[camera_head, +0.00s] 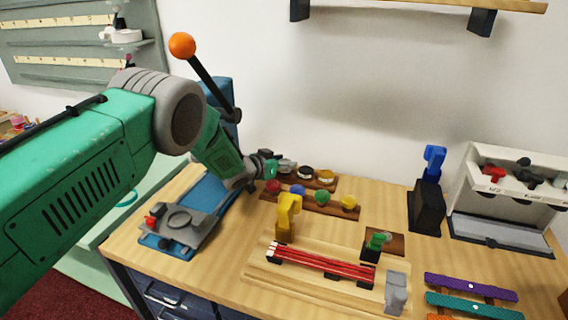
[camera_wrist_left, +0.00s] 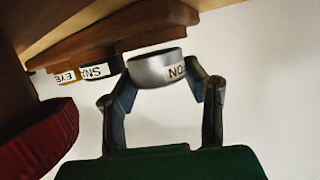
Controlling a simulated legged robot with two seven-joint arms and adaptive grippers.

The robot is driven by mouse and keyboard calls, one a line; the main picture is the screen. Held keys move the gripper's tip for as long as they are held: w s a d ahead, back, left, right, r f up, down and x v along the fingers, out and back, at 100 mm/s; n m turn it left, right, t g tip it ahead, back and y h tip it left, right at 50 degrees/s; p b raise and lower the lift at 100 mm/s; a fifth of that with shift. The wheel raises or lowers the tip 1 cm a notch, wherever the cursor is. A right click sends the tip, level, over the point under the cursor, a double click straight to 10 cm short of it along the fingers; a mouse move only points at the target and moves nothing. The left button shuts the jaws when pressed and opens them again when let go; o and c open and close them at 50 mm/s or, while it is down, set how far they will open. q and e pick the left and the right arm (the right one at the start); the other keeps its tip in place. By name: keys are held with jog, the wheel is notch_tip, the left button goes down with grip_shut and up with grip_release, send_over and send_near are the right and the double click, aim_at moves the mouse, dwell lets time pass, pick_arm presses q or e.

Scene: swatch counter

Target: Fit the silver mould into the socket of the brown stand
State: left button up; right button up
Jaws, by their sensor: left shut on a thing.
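The silver mould (camera_head: 287,166) is at the left end of the brown stand (camera_head: 331,186) at the back of the bench. My left gripper (camera_head: 270,167) is shut on it. In the wrist view, which is upside down, the fingers (camera_wrist_left: 165,88) grip the silver mould (camera_wrist_left: 155,69) from both sides. Its label is partly covered by a finger. The brown stand (camera_wrist_left: 130,36) is right against the mould's base, hiding the socket; I cannot tell whether the mould is fully seated. A black mould (camera_head: 305,172) and a gold mould (camera_head: 325,176) stand beside it. My right gripper is not in view.
A second brown rack (camera_head: 300,200) with red, blue, green and yellow knobs lies just in front. A yellow clamp (camera_head: 287,214) and red strips on a wooden tray (camera_head: 262,279) are nearer. A blue-grey press (camera_head: 185,222) stands left, under my arm. A white cabinet (camera_head: 500,229) stands right.

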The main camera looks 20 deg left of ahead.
pick_arm(q)
jog(key=shift+d+f, duration=0.1)
jog(key=o, duration=1.4)
jog(key=shift+s, duration=0.1)
jog(key=shift+f, duration=0.1)
jog(key=shift+s+a, duration=0.2)
jog(key=shift+s, duration=0.2)
jog(key=v, duration=1.1)
jog(key=shift+w+a+r, duration=0.1)
jog(key=shift+a+r, duration=0.1)
jog(key=shift+r, duration=0.05)
